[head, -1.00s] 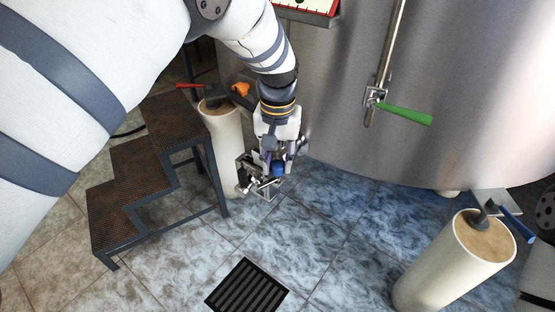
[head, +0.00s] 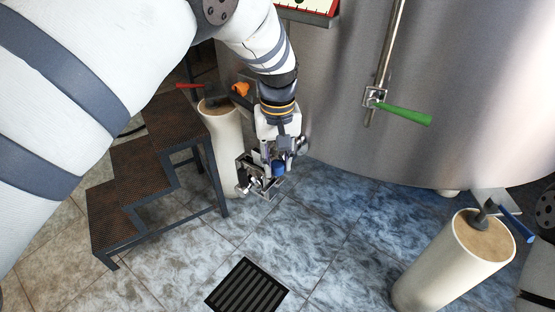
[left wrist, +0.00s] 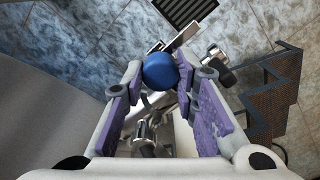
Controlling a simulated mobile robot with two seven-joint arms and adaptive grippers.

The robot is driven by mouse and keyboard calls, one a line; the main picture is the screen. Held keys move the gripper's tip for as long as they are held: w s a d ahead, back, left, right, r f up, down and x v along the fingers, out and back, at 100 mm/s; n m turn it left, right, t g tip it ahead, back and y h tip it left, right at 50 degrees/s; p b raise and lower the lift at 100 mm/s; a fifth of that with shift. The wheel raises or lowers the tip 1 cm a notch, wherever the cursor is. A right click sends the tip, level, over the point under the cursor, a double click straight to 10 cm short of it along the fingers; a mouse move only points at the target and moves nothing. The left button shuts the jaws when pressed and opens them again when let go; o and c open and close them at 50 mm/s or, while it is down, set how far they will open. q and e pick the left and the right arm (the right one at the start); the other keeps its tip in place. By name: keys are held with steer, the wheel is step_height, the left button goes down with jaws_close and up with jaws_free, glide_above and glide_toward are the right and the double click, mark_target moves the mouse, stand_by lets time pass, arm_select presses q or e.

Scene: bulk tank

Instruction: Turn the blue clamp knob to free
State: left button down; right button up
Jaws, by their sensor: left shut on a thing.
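The blue clamp knob (left wrist: 160,71) is round and sits between the purple-padded fingers of my left gripper (left wrist: 160,78) in the left wrist view. The fingers are shut on it from both sides. In the head view the knob (head: 278,169) shows as a small blue spot under my left gripper (head: 277,163), which points down. The metal clamp (head: 262,184) is beside and below the knob, by the foot of a cream post. Part of the clamp is hidden by the gripper. My right gripper is not in view.
A dark step stool (head: 140,165) stands to the left of the cream post (head: 221,135). The steel tank (head: 340,90) with a green-handled valve (head: 403,113) rises behind. A second cream post (head: 450,265) with a blue handle stands at right. A floor drain (head: 247,287) lies in front.

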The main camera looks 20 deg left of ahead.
mark_target(277, 164)
arm_select(q)
steer(key=shift+f, duration=0.1)
steer(key=c, duration=1.3)
jaws_free()
step_height(277, 164, up, 12)
steer(key=shift+r, duration=0.1)
